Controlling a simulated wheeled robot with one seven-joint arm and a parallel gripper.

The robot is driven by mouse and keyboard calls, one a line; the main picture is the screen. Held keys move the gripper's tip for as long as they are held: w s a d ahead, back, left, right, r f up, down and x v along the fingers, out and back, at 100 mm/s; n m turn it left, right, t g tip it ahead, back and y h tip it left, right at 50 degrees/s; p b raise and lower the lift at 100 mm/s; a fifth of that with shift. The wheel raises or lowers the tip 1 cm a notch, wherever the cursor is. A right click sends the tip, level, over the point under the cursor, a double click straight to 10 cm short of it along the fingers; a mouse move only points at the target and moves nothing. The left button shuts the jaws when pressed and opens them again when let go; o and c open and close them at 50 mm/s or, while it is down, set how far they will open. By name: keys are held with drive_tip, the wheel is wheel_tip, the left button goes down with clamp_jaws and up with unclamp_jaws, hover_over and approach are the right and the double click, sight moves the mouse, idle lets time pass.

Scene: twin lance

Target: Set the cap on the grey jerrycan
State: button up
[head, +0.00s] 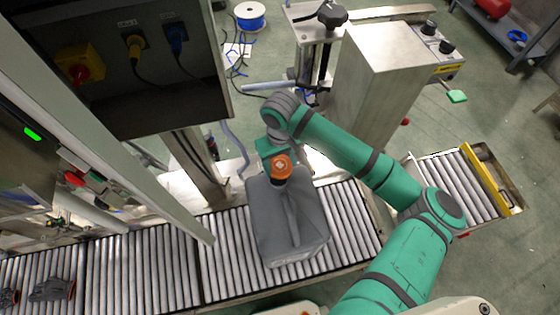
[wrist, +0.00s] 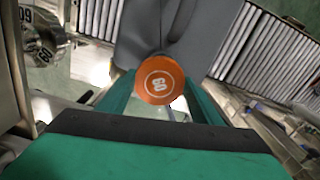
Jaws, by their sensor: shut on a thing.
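The grey jerrycan (head: 287,222) stands on the roller conveyor in the head view. It also shows behind the cap in the wrist view (wrist: 185,32). The orange cap (head: 281,166) is at the jerrycan's far end, at its neck. In the wrist view the cap (wrist: 159,80) sits between my two green fingers. My gripper (wrist: 158,92) is shut on the cap. The cap hides the neck, so I cannot tell whether the cap touches it or is just above it.
The roller conveyor (head: 144,262) runs across the view, with dark gloves (head: 52,290) at its left end. A steel machine column (head: 382,75) stands behind my arm. A control cabinet (head: 110,60) hangs at upper left.

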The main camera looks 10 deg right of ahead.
sight(279, 167)
drive_tip(key=shift+s+a, duration=0.1)
drive_tip(key=shift+a, duration=0.25)
drive_tip(key=shift+f, duration=0.2)
drive_tip(key=shift+d+f, duration=0.15)
drive_tip(key=shift+f, duration=2.5)
drive_tip(key=shift+w, duration=0.2)
